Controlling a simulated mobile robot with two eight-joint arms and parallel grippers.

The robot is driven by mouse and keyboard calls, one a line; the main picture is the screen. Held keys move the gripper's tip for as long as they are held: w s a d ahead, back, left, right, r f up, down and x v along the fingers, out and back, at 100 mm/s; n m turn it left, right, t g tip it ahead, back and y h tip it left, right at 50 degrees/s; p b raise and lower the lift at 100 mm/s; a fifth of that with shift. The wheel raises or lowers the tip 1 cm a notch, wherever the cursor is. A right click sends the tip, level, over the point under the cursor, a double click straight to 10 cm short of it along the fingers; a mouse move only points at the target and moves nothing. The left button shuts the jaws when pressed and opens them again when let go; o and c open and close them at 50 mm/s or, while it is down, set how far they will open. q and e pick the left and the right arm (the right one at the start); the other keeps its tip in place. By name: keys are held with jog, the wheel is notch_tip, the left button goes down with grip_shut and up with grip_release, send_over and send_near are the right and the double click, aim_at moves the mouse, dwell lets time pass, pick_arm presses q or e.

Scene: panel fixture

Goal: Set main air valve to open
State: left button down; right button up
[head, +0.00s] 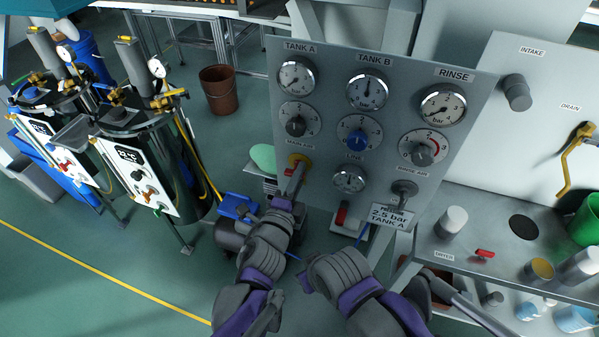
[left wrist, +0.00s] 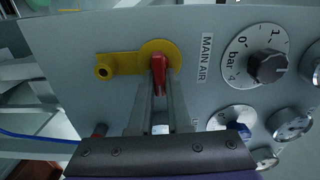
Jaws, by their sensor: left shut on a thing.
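The main air valve is a yellow round plate (head: 301,160) with a red handle (head: 288,172), low on the left of the grey panel. In the left wrist view the yellow plate (left wrist: 118,63) has an arm with a hole reaching left, and the red handle (left wrist: 159,70) crosses it at about a right angle. My left gripper (head: 293,178) is at the valve; in the left wrist view its fingertips (left wrist: 159,97) are closed on the red handle. The fingers partly cover the handle in the head view. My right arm is low in the middle; its fingers do not show.
Gauges and knobs fill the panel (head: 477,85) around the valve; the pressure knob (head: 358,141) is to its right. A tag (head: 390,214) hangs at the lower right. A workbench (head: 505,262) with cups stands at the right. Tanks (head: 145,165) stand left on open floor.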

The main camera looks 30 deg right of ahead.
pick_arm(q)
jog(key=shift+f+m, duration=0.1)
jog(key=shift+m, duration=0.2)
dwell(0.4)
jog(key=c, duration=0.9)
grip_release()
jog(key=v, duration=1.1)
